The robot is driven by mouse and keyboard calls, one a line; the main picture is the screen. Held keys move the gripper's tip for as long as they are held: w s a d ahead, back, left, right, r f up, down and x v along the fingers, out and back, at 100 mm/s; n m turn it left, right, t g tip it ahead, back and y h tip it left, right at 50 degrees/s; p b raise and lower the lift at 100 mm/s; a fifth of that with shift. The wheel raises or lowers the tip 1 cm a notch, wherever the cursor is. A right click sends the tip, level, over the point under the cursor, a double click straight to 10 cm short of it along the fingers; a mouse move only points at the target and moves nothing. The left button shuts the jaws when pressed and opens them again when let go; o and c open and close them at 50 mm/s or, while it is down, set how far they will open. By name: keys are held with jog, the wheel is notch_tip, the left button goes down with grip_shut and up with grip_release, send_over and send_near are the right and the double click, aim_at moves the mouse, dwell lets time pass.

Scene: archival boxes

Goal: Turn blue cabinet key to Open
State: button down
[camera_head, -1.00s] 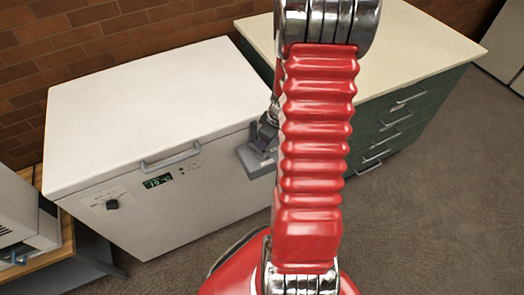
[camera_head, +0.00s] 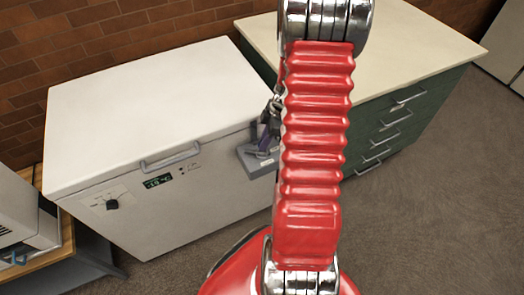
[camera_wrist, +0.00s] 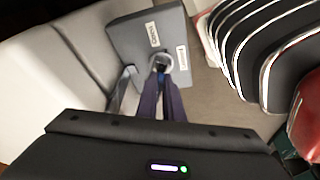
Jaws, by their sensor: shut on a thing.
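A grey box (camera_head: 255,160) sits at the right end of the white freezer's front. In the wrist view, the grey box (camera_wrist: 135,35) carries two small white labels, too blurred to read, and a round metal lock ring (camera_wrist: 163,62). A small blue key (camera_wrist: 161,70) shows at the ring, mostly hidden by my fingers. My gripper (camera_wrist: 163,84) is shut on the blue key at the lock. In the head view, my gripper (camera_head: 265,148) is at the grey box, partly hidden behind my red arm.
The white chest freezer (camera_head: 150,110) has a front handle (camera_head: 170,157), a display and a dark knob (camera_head: 112,204). A green drawer cabinet (camera_head: 420,120) with a pale top stands at right. A white appliance (camera_head: 22,215) stands at lower left. Carpet (camera_head: 430,230) is clear at right.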

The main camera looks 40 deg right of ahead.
dwell(0.3)
jog(key=n+g, duration=0.1)
jog(key=n, duration=0.2)
jog(key=n+g, duration=0.1)
jog(key=n, duration=0.2)
jog(key=shift+w+d+n+y, duration=0.1)
jog(key=shift+w+n+y, duration=0.1)
jog(key=shift+n+y, duration=0.2)
jog(key=c, duration=1.7)
grip_release()
jog(key=shift+o, duration=0.7)
jog(key=shift+o, duration=1.4)
jog(key=shift+r, duration=0.1)
jog(key=v, duration=0.8)
jog(key=shift+r, duration=0.4)
jog(key=shift+s+d, duration=0.1)
jog(key=shift+d, duration=0.05)
